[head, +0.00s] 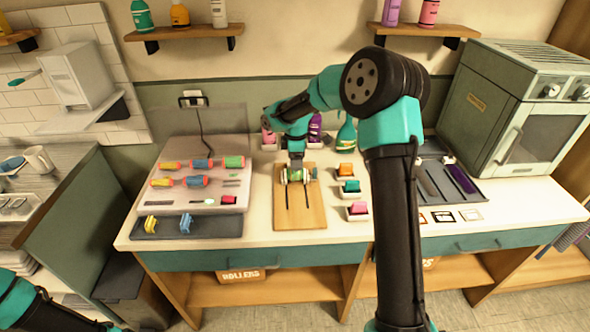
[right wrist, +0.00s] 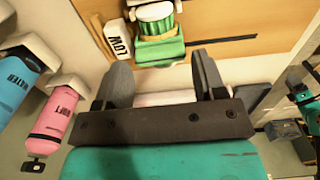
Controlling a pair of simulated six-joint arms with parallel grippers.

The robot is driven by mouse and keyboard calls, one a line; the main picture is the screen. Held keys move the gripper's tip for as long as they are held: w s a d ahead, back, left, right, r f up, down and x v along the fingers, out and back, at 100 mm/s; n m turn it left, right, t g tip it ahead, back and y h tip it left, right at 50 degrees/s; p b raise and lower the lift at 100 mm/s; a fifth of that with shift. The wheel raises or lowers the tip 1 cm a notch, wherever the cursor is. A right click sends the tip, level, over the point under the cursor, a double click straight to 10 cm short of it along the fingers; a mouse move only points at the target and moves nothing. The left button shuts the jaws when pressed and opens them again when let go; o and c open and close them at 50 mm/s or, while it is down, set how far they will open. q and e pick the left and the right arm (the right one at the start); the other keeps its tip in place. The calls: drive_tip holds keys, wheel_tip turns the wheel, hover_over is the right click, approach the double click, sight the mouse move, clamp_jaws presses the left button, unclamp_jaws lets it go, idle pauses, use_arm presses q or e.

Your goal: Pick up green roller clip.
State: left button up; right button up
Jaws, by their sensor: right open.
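A green roller clip (right wrist: 160,52) shows at the top of the right wrist view, with a ribbed green part and a white end. It is on the wooden board (head: 312,215), beside a white block marked "LOW" (right wrist: 118,38). In the head view its green part (head: 294,175) shows just under my right gripper (head: 296,160). My right gripper's two fingers also show in the right wrist view (right wrist: 160,68). They are open and apart, with nothing held between them; the clip lies beyond their tips. My left arm enters at the lower left, its gripper outside the frame.
A roller tray (head: 172,205) with several coloured rollers stands left of the board. Small bins with orange, teal and pink pieces (head: 357,210) stand to its right. A toaster oven (head: 520,115) stands far right.

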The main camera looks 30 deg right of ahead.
drive_tip(key=shift+f, duration=0.15)
drive_tip(key=shift+w+a+f, duration=0.1)
drive_tip(key=shift+f, duration=2.35)
drive_tip(key=c, duration=0.5)
